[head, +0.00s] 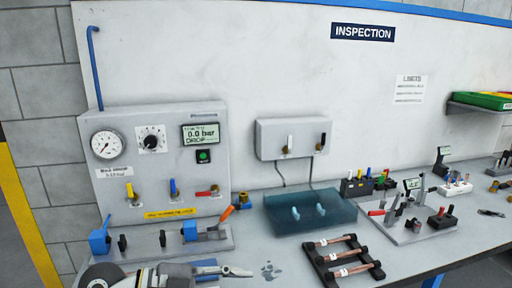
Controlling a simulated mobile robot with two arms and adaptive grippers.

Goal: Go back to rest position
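My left arm comes in at the bottom left edge of the head view. Its gripper (236,271) is low over the front of the bench, left of a black rack. Its fingers are small and seen from the side, so I cannot tell whether they are open or shut. No held object is clear. The black rack (314,257) lies on the bench with several copper tubes (342,255) across it, each with a white label.
A grey test panel (110,192) with gauge and display stands at the left, a clamp fixture (162,238) before it. A blue translucent tray (310,222) lies mid-bench under a wall box (293,125). Tool holders (420,228) and a green bin (485,100) are at the right.

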